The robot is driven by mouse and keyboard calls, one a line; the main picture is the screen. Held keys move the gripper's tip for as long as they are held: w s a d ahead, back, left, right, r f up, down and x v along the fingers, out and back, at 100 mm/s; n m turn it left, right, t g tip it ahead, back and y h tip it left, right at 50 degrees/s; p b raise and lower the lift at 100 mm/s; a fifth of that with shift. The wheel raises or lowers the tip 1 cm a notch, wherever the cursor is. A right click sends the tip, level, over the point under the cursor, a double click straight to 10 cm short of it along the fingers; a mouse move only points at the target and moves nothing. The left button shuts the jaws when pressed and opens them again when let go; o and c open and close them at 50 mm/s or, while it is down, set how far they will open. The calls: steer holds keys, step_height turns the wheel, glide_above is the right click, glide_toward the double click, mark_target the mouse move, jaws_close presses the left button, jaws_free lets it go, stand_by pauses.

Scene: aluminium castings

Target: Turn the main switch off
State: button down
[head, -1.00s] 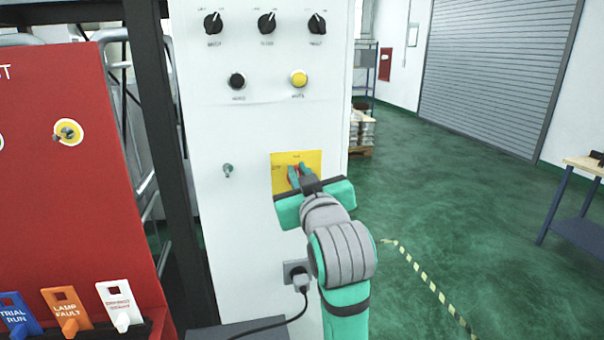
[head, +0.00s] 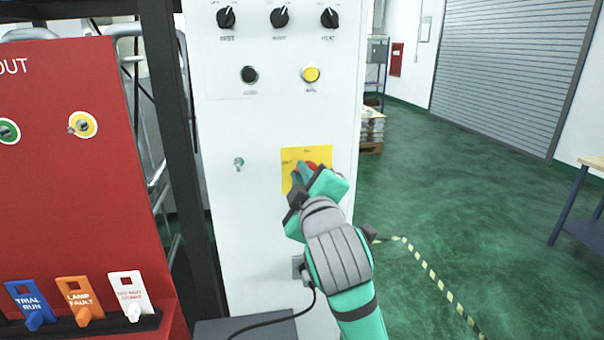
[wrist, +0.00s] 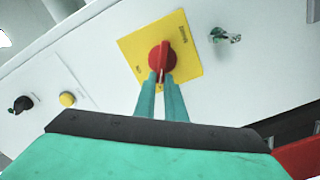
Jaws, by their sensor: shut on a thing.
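The main switch is a red rotary handle (wrist: 162,61) on a yellow plate (wrist: 183,38), mounted on the white cabinet front. In the head view the yellow plate (head: 291,156) shows, and a bit of the red handle (head: 312,165) is visible behind my gripper (head: 303,173). In the wrist view my gripper (wrist: 163,80) has its two green fingers shut on the red handle. The gripper is rolled over at a tilt to the cabinet. The plate's labels are too small to read.
Above the switch are a yellow button (head: 311,73), a black button (head: 249,74) and several black knobs. A key switch (head: 238,163) sits to the left. A red panel (head: 60,180) with tags stands further left.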

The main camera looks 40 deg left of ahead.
steer(key=shift+f+n, duration=0.15)
steer(key=shift+n, duration=0.15)
stand_by(0.4)
steer(key=c, duration=1.8)
jaws_free()
steer(key=shift+s, duration=0.1)
